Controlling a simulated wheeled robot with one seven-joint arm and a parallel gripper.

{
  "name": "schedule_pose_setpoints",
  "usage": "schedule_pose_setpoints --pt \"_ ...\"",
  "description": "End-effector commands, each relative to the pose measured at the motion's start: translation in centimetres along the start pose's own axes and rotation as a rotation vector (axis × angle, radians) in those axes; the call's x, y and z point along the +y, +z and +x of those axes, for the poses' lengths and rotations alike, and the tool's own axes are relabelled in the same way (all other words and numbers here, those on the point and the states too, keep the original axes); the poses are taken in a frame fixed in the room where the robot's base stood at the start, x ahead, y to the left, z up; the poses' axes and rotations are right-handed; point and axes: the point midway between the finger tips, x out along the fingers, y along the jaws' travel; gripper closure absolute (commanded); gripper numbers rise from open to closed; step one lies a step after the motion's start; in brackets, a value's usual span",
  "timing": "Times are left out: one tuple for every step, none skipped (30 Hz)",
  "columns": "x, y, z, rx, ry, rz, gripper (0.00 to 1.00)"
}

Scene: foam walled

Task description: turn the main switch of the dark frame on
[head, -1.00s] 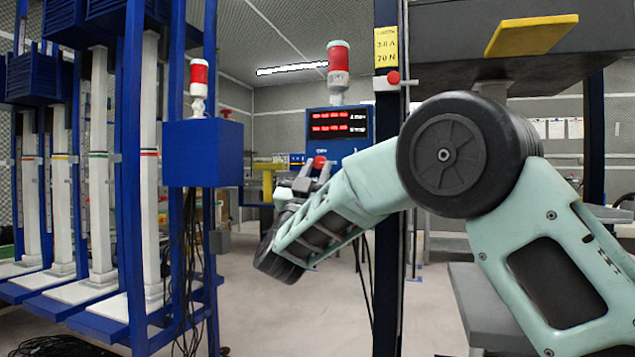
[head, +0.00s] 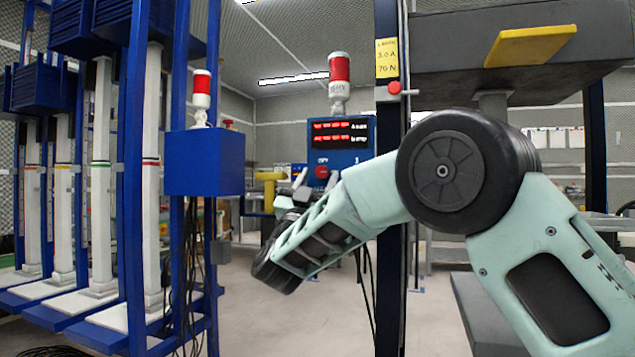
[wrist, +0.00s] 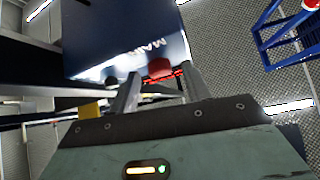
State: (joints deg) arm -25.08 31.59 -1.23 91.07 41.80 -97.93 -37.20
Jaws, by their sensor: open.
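The dark frame's dark post (head: 390,270) stands right of the middle in the head view. Beside it is a blue box (head: 350,157) with red lit digits and a red knob (head: 321,173) low on its face. In the wrist view, what appears to be the same dark blue box (wrist: 120,35) bears the word MAIN, upside down, beside a red knob (wrist: 159,68). My gripper (wrist: 158,80) is open. The red knob shows between its fingertips; I cannot tell whether the fingers reach around it. In the head view my gripper (head: 300,184) is just left of the knob.
A blue rack (head: 135,200) with white columns stands at the left, with a blue box (head: 205,160) on its near post. A heavy dark beam (head: 450,65) with a yellow plate (head: 530,45) is at upper right. A red button (head: 394,88) sits on the dark post.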

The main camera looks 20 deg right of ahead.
Motion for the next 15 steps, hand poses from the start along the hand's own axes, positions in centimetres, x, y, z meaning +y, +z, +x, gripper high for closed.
schedule_pose_setpoints --pt "-0.1 0.0 -0.2 -0.001 -0.001 0.000 0.52" --pt "-0.1 0.0 -0.5 -0.002 -0.002 0.000 0.52" --pt "-0.1 0.0 -0.8 -0.002 -0.002 0.000 0.52" --pt "-0.1 0.0 -1.2 -0.002 -0.002 0.000 0.52" --pt "-0.2 0.0 -1.7 -0.004 -0.003 -0.001 0.52" --pt "-0.2 0.0 -2.4 -0.004 -0.004 -0.001 0.52" --pt "-0.2 0.0 -3.0 -0.004 -0.005 -0.001 0.52" --pt "-0.2 0.0 -3.6 -0.004 -0.005 -0.001 0.52" --pt "-0.2 0.0 -4.5 -0.005 -0.006 0.000 0.52" --pt "-0.2 -0.1 -5.2 -0.004 -0.005 -0.001 0.52" --pt "-0.2 -0.1 -5.9 -0.004 -0.005 -0.002 0.52" --pt "-0.2 0.0 -6.9 -0.004 -0.006 -0.001 0.52" --pt "-0.2 0.0 -7.6 -0.004 -0.006 -0.001 0.52" --pt "-0.2 0.0 -8.3 -0.004 -0.006 -0.001 0.52" --pt "-0.1 -0.1 -9.3 -0.004 -0.006 -0.002 0.52"
